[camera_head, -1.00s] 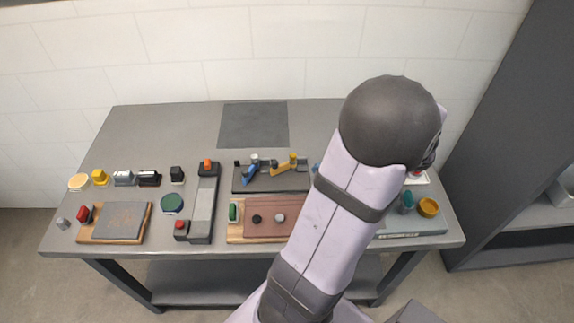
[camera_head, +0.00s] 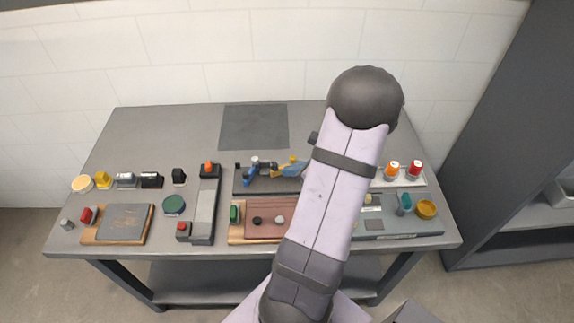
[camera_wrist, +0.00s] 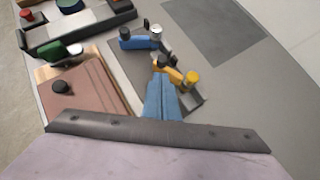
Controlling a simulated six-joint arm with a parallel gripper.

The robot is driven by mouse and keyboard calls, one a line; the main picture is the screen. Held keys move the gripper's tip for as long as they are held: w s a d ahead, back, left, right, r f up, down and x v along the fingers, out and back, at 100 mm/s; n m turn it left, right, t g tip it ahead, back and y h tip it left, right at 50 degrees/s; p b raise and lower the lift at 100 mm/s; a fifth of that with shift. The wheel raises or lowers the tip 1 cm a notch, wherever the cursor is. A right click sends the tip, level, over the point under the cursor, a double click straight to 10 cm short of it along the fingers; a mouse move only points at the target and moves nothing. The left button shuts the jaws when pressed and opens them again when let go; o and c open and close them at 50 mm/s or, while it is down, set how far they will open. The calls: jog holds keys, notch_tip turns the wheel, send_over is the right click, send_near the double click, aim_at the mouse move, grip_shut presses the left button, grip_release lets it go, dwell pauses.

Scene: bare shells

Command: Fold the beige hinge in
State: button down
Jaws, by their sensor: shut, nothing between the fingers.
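A dark plate (camera_wrist: 125,62) carries small hinged levers. One is blue (camera_wrist: 136,42) with a white knob (camera_wrist: 156,30). One is yellow-orange (camera_wrist: 176,72) with a yellow knob (camera_wrist: 193,77); it also shows in the head view (camera_head: 281,168). No lever looks clearly beige; the yellow-orange one is closest to it. My gripper (camera_wrist: 160,78) has blue fingers, shut and empty, with their tips right beside the yellow-orange lever. I cannot tell whether they touch it. The fingers hide part of the plate, and my arm covers its right end in the head view.
A brown board (camera_wrist: 85,85) with knobs lies in front of the plate. A grey slider unit (camera_head: 203,205) stands left. At the right are a white tray with orange (camera_head: 392,168) and red (camera_head: 415,169) caps and a grey-blue panel (camera_head: 400,224). The back of the table is clear.

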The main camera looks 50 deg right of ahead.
aim_at(277, 167)
jog(key=shift+w+a, duration=0.1)
jog(key=shift+w, duration=0.65)
jog(key=shift+w+f, duration=0.1)
jog(key=shift+w+a+b, duration=0.1)
jog(key=shift+w+b, duration=0.15)
jog(key=shift+b, duration=0.15)
jog(key=shift+w+a+b, duration=0.15)
jog(key=shift+w+b, duration=0.15)
jog(key=shift+w, duration=0.15)
jog(key=shift+s, duration=0.2)
jog(key=s, duration=0.4)
jog(key=shift+s+a+r, duration=0.1)
jog(key=shift+a+r, duration=0.05)
jog(key=shift+r, duration=0.05)
jog(key=a+v, duration=0.2)
jog(key=v, duration=0.7)
jog(key=shift+r, duration=0.3)
